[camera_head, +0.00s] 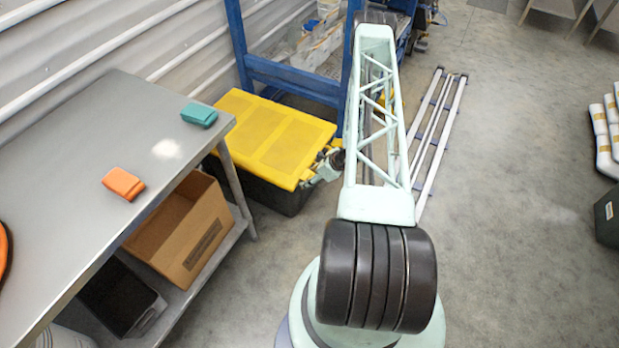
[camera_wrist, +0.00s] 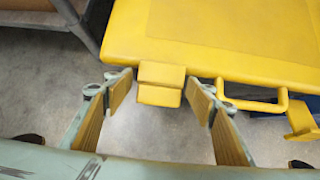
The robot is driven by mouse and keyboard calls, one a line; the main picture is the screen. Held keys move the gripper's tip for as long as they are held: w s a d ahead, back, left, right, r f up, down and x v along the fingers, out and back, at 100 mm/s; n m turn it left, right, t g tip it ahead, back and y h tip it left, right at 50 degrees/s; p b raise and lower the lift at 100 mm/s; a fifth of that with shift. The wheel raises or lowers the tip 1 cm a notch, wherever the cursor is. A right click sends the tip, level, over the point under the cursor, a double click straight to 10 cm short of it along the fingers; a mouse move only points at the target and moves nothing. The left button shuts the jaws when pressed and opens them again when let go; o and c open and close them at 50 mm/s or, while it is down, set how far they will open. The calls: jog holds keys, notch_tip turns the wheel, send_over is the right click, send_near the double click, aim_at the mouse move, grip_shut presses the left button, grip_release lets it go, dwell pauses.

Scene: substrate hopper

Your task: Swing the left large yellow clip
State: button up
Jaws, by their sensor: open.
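A large yellow clip (camera_wrist: 160,84) is on the near edge of the yellow lid (camera_wrist: 215,35) in the wrist view. My gripper (camera_wrist: 158,94) is open, with one finger on each side of this clip. Small gaps seem to show between the fingers and the clip. Another yellow clip (camera_wrist: 303,120) sticks out at the right edge of the wrist view, beyond a yellow handle loop (camera_wrist: 257,106). In the head view, the black bin (camera_head: 262,192) with its yellow lid (camera_head: 270,132) stands on the floor; my gripper (camera_head: 322,172) is at its right side, and the clips are too small to tell there.
A grey metal table (camera_head: 75,165) stands left of the bin, with an orange object (camera_head: 123,184) and a teal object (camera_head: 199,115) on top. A cardboard box (camera_head: 180,228) is on its lower shelf. A blue frame (camera_head: 290,78) stands behind the bin.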

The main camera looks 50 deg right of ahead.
jog(key=v, duration=1.2)
dwell(0.4)
jog(key=shift+c, duration=0.4)
jog(key=shift+f, duration=0.1)
jog(key=c, duration=0.5)
jog(key=shift+s+d+f, duration=0.3)
jog(key=shift+s, duration=0.05)
jog(key=c, duration=0.6)
jog(key=s+f+t, duration=0.1)
jog(key=s, duration=0.1)
jog(key=s+d+f+t+b, duration=0.1)
jog(key=s+f, duration=0.1)
jog(key=shift+s+d+f, duration=0.1)
jog(key=shift+s+d, duration=0.05)
jog(key=shift+d, duration=0.05)
grip_shut()
jog(key=s+f+t+b, duration=0.1)
jog(key=s+f+t, duration=0.1)
jog(key=s, duration=0.4)
jog(key=shift+a+f+t+y, duration=0.15)
jog(key=shift+a+t+y, duration=0.15)
jog(key=shift+t, duration=0.2)
